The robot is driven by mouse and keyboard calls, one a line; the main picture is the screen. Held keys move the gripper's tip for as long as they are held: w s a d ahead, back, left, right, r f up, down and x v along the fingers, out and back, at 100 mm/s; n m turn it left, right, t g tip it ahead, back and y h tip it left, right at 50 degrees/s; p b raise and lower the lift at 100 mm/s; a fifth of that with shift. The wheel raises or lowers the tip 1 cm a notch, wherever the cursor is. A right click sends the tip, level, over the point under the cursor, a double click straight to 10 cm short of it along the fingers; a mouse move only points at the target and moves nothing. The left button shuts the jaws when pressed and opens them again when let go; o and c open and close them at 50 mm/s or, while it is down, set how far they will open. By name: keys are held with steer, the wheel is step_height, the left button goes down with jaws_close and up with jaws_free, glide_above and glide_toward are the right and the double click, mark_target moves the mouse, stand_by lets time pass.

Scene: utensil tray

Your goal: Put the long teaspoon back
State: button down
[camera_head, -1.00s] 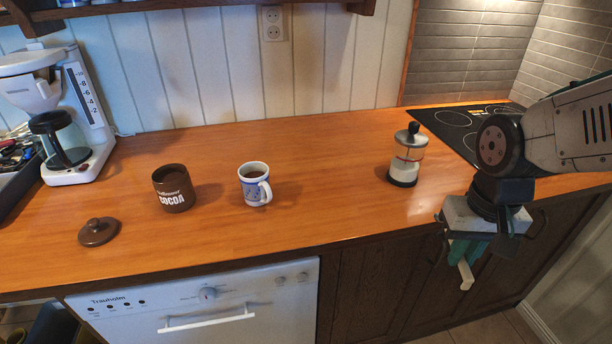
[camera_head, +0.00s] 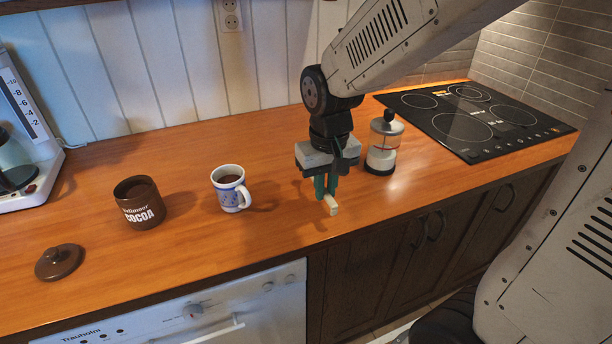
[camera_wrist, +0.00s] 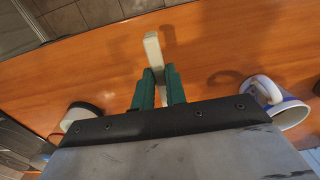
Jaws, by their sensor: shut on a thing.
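My gripper (camera_head: 326,190) is above the wooden counter, fingers pointing down, between the blue-and-white mug and the glass jar. It is shut on the long teaspoon, of which a pale, cream-coloured end (camera_head: 331,206) sticks out past the green fingers. In the wrist view my gripper (camera_wrist: 158,90) holds the same pale teaspoon (camera_wrist: 153,52), which projects straight ahead over the counter. The spoon's bowl cannot be made out. The utensil tray is not in view now.
The mug (camera_head: 229,190) with dark drink stands left of my gripper. Further left are the open cocoa pot (camera_head: 139,203) and its lid (camera_head: 59,262). The glass jar (camera_head: 382,145) is close on the right, before the hob (camera_head: 465,120). Bare counter lies in front of the mug.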

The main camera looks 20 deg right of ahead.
steer(key=w, duration=0.6)
steer(key=w+d+f, duration=0.1)
steer(key=w, duration=0.2)
steer(key=shift+w, duration=0.2)
steer(key=shift+s+f, duration=0.1)
steer(key=shift+f, duration=1.6)
steer(key=c, duration=1.4)
jaws_free()
steer(key=shift+f, duration=0.1)
steer(key=shift+c, duration=0.2)
step_height(320, 180, up, 12)
steer(key=s+d+r, duration=0.1)
steer(key=s, duration=1.2)
steer(key=s+d+r+t, duration=0.1)
steer(key=s+d, duration=0.1)
steer(key=s, duration=1.1)
steer(key=shift+r, duration=0.4)
